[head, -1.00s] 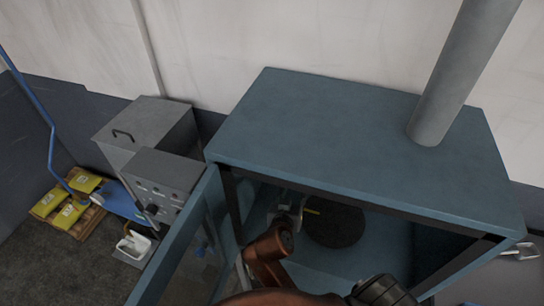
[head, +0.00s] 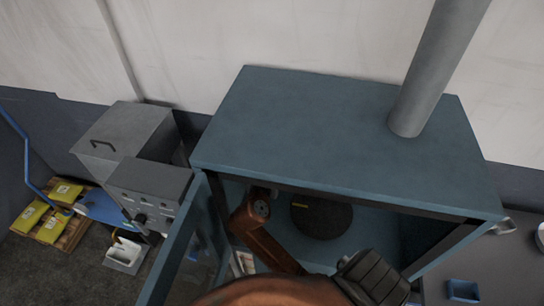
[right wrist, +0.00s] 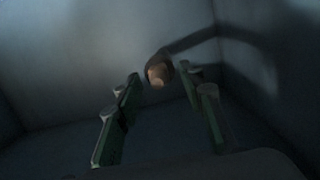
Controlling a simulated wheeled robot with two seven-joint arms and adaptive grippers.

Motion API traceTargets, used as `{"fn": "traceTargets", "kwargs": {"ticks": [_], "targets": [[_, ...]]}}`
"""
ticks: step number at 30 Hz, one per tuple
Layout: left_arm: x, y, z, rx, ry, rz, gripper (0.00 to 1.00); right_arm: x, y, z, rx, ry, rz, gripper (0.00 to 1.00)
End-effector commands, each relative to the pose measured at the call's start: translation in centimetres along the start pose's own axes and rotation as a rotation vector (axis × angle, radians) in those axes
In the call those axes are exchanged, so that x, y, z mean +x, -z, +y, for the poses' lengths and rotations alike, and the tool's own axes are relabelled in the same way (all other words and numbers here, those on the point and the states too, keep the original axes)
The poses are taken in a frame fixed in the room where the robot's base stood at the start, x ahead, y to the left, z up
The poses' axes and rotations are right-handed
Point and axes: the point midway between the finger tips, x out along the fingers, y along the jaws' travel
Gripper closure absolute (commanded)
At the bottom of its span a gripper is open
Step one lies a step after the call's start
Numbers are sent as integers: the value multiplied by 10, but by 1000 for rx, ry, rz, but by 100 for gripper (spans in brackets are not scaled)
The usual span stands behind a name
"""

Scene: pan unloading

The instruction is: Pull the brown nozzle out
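The brown nozzle (right wrist: 158,74) shows in the right wrist view as a small tan-brown tip on a dark curved pipe inside the blue cabinet. My right gripper (right wrist: 158,82) is open, with one green finger on each side of the nozzle in the picture. I see no finger touching it, and the depth between them is hard to judge. In the head view my brown arm reaches into the cabinet (head: 340,130), and its gripper is hidden under the top's front edge. The nozzle does not show there. My left gripper is not in view.
The open glass door (head: 180,255) stands at the left of the opening. A grey control box (head: 150,185) is left of it. A blue container (head: 463,291) sits on the right counter.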

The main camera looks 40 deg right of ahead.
Motion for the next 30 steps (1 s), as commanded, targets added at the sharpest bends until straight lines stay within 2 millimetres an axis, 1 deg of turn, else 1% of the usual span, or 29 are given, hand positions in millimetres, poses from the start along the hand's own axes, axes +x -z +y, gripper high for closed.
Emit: {"fn": "traceTargets", "kwargs": {"ticks": [1,3,8,9,16,24,28,29,30], "targets": [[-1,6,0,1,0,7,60,2,0,0,0,0,0,64],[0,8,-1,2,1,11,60,2,0,0,1,0,0,64],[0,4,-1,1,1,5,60,2,0,0,1,0,-1,64],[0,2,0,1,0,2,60,2,0,0,1,0,-1,65],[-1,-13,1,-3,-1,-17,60,2,0,0,1,0,-1,81],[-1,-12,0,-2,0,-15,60,2,0,0,1,0,-1,100],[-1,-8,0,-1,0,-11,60,2,0,0,1,0,-1,100],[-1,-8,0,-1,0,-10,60,2,0,0,1,0,-1,86],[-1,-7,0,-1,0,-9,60,2,0,0,1,0,-1,89]]}}
